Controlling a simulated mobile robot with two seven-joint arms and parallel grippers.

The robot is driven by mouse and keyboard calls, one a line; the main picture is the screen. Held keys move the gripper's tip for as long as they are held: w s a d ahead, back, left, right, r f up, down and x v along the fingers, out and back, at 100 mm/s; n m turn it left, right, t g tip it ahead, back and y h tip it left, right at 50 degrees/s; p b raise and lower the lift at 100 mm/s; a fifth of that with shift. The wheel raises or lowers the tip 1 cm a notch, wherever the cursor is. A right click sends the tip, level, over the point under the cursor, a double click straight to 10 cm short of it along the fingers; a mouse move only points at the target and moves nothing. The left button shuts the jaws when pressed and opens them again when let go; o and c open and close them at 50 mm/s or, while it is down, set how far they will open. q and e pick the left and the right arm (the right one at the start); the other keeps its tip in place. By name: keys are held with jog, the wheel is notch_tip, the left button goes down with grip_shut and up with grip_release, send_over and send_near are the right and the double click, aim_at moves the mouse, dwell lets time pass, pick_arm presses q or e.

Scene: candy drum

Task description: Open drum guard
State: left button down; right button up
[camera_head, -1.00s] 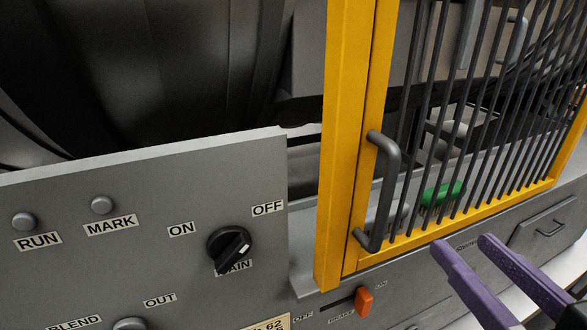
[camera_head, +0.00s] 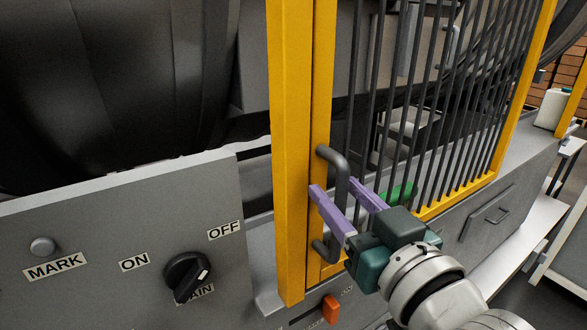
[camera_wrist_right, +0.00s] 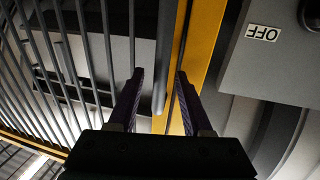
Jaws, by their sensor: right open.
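The drum guard is a yellow frame (camera_head: 321,100) with dark vertical bars, standing closed against a yellow post (camera_head: 290,150). Its grey bar handle (camera_head: 341,180) is on the frame's left edge. My right gripper (camera_head: 334,185), with purple fingers, is open at the handle. One finger shows on each side of the bar in the head view. In the right wrist view the handle (camera_wrist_right: 164,60) also appears between the two fingertips (camera_wrist_right: 159,76); I cannot tell whether they touch it. My left gripper is in neither current view.
A grey control panel (camera_head: 110,225) with a black rotary switch (camera_head: 187,276) stands to the left. An orange switch (camera_head: 331,309) is below the guard. A green object (camera_head: 398,193) is behind the bars. The dark drum (camera_head: 100,90) is behind the panel.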

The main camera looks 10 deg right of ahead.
grip_shut()
dwell(0.4)
dwell(1.1)
